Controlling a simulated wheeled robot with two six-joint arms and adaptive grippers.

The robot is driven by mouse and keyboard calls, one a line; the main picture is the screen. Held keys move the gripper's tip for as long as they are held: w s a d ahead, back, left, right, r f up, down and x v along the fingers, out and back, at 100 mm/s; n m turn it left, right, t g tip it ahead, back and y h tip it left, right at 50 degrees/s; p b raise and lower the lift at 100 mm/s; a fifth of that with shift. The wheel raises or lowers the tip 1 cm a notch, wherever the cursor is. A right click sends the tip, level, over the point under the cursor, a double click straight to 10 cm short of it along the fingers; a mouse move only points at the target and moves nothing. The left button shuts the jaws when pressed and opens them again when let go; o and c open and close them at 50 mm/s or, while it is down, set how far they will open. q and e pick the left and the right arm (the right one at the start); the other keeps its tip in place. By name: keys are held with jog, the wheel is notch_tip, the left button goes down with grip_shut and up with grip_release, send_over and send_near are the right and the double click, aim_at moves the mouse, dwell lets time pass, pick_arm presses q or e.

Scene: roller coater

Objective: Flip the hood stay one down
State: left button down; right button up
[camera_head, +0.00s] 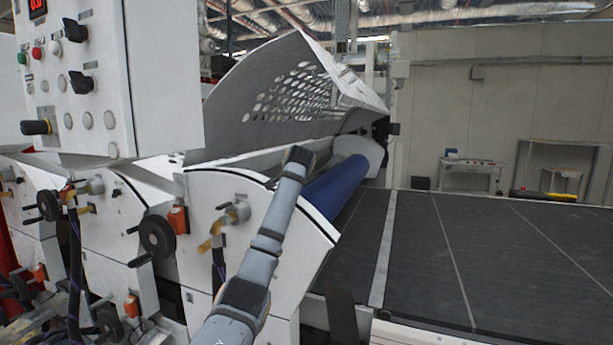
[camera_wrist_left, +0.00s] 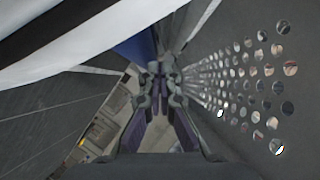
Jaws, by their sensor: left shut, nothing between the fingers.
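The perforated hood (camera_head: 250,98) of the roller coater is tilted up over the machine. In the left wrist view its holed panel (camera_wrist_left: 235,65) fills the right side. I cannot clearly make out a hood stay in either view. My left gripper (camera_wrist_left: 161,75) is shut and empty, with its fingers pointing away beside the holed panel. In the head view an arm of mine reaches up to the machine's front opening, and its gripper is hidden. My right gripper is not in view.
A blue roller (camera_head: 337,187) lies under the hood, close to my arm. A white control cabinet (camera_head: 165,90) stands at the left, above handwheels and valves (camera_head: 158,237). A dark conveyor bed (camera_head: 480,250) extends right and looks clear.

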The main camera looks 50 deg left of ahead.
pick_arm(q)
jog(key=shift+s+a+f+b, duration=0.25)
jog(key=shift+s+a+f, duration=0.15)
jog(key=shift+a, duration=0.2)
jog(key=shift+s+a+f+b, duration=0.2)
jog(key=shift+s+a+f, duration=0.05)
jog(key=shift+a+f, duration=0.3)
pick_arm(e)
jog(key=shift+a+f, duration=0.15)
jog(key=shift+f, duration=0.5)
pick_arm(q)
jog(key=shift+a, duration=0.1)
jog(key=r+p, duration=0.5)
jog(key=p, duration=0.1)
jog(key=shift+s, duration=0.2)
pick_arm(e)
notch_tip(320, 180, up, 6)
pick_arm(q)
jog(key=shift+s+d+f+b, duration=0.15)
jog(key=shift+s+d+b, duration=0.4)
jog(key=shift+s+b, duration=0.45)
jog(key=s+d+r+b, duration=0.3)
jog(key=s+r, duration=0.1)
jog(key=s, duration=0.1)
jog(key=shift+s+r, duration=0.25)
jog(key=shift+r, duration=0.15)
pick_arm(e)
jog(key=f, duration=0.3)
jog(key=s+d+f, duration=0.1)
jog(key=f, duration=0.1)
